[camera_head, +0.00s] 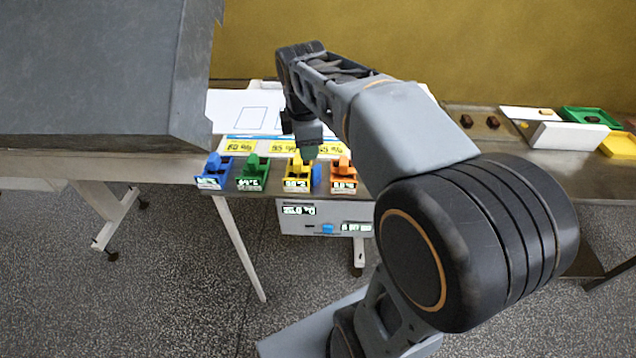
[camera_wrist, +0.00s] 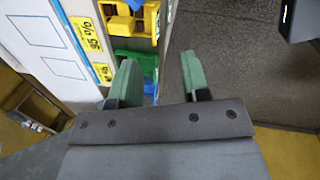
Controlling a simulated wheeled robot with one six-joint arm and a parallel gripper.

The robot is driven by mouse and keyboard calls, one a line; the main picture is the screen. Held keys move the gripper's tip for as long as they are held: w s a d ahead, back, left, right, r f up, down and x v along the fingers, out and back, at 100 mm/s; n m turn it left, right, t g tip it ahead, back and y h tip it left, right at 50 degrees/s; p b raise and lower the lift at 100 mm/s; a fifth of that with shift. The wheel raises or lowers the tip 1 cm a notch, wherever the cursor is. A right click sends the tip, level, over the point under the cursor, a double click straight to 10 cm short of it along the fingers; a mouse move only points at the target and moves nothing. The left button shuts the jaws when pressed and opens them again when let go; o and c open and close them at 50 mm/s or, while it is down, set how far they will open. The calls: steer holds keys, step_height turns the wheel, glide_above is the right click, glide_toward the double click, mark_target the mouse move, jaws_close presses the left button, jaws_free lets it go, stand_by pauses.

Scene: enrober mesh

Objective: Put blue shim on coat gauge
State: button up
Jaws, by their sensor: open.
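A row of coloured blocks with number labels stands along the table's front edge: blue (camera_head: 213,172), green (camera_head: 253,174), yellow (camera_head: 297,175) and orange (camera_head: 343,175). A small blue piece (camera_head: 317,178) shows between the yellow and orange blocks; I cannot tell whether it is the blue shim. My gripper (camera_head: 308,152) is over the row near the yellow block, partly hidden by its own wrist. In the wrist view its green fingers (camera_wrist: 161,78) are apart with nothing between them; the green block (camera_wrist: 140,58) and blue block (camera_wrist: 151,86) are beyond them. I cannot identify the coat gauge for certain.
A grey box with lit displays (camera_head: 295,222) hangs below the table edge. A large grey housing (camera_head: 90,75) stands at left. A white box (camera_head: 572,136), a green tray (camera_head: 585,110) and a yellow tray (camera_head: 619,146) are at right. Yellow labels (camera_head: 275,146) lie behind the blocks.

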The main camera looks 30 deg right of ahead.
mark_target(316, 166)
steer(key=w+d+f+n+g+b, duration=0.1)
steer(key=w+d+f+n+b, duration=0.15)
steer(key=w+n, duration=0.3)
steer(key=shift+n, duration=0.55)
steer(key=f, duration=0.4)
steer(key=d+f, duration=0.1)
steer(key=f, duration=0.3)
steer(key=d+f, duration=0.1)
steer(key=f, duration=0.3)
steer(key=shift+s+d+f+p, duration=0.1)
steer(key=shift+d+f+p, duration=0.2)
steer(key=shift+f, duration=0.1)
steer(key=shift+a, duration=0.1)
steer(key=shift+c, duration=0.2)
jaws_close()
